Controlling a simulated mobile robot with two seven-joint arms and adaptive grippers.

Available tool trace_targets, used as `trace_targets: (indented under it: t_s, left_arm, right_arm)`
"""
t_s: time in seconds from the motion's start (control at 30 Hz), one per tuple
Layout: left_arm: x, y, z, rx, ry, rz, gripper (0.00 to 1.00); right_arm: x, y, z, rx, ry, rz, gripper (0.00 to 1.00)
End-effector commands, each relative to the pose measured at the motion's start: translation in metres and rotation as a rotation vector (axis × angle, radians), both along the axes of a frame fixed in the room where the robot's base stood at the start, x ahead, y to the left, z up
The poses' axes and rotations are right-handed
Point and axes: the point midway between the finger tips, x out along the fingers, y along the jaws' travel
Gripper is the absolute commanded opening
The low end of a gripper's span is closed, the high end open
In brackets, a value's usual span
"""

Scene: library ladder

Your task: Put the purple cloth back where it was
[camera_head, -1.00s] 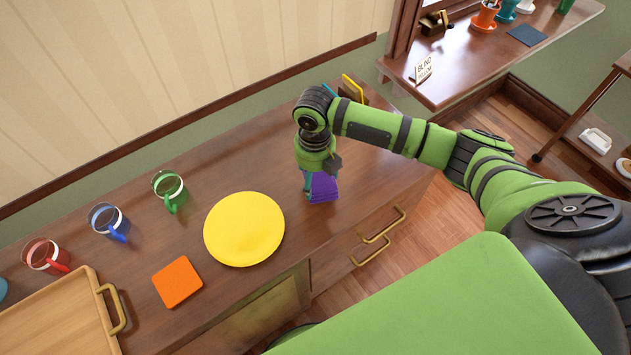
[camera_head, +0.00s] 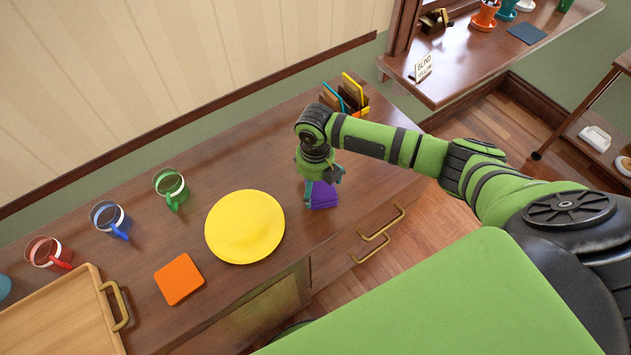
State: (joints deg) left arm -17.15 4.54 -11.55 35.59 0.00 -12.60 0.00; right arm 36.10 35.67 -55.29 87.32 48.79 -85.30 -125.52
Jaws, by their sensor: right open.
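The purple cloth (camera_head: 323,197) lies on the brown sideboard top, right of the yellow plate and near the front edge. My right gripper (camera_head: 318,185) is directly over the cloth, pointing down, with its fingers open. The wrist and fingers hide part of the cloth, and I cannot tell whether the fingertips touch it. My left gripper is not in view.
A yellow plate (camera_head: 245,227) and an orange square (camera_head: 179,279) lie to the left. Green (camera_head: 171,187), blue (camera_head: 109,220) and red (camera_head: 47,253) mugs stand behind, with a wooden tray (camera_head: 60,315) at the left. A small wooden holder (camera_head: 347,98) stands behind my arm.

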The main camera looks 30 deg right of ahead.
Motion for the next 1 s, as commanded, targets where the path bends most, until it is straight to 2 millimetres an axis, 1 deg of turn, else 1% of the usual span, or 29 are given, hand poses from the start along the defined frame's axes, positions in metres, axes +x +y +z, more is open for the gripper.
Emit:
trace_targets:
  t_s: [0.1, 0.17, 0.23, 0.37, 0.6, 0.7, 0.83, 1.0]
  left_arm:
    - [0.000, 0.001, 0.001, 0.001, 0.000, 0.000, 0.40]
    - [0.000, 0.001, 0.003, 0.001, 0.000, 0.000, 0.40]
    - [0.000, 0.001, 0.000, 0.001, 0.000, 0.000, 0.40]
    - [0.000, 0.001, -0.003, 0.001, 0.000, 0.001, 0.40]
    - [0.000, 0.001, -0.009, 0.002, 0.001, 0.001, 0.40]
    - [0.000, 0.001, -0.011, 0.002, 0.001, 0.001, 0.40]
    - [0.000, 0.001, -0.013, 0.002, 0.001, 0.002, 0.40]
    - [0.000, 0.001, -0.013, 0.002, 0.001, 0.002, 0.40]
  right_arm:
    - [0.000, 0.000, 0.001, 0.000, 0.000, 0.000, 1.00]
    - [0.000, 0.000, 0.005, 0.001, -0.001, 0.000, 1.00]
    - [0.001, 0.000, 0.010, 0.001, -0.002, 0.000, 1.00]
    - [0.002, 0.000, 0.033, 0.002, -0.006, 0.001, 1.00]
    - [0.002, 0.000, 0.085, 0.002, -0.006, 0.000, 1.00]
    - [0.001, 0.001, 0.102, 0.001, -0.003, 0.001, 1.00]
    - [0.001, 0.001, 0.117, 0.001, -0.002, -0.001, 1.00]
    - [0.000, 0.000, 0.123, 0.000, 0.001, 0.000, 1.00]
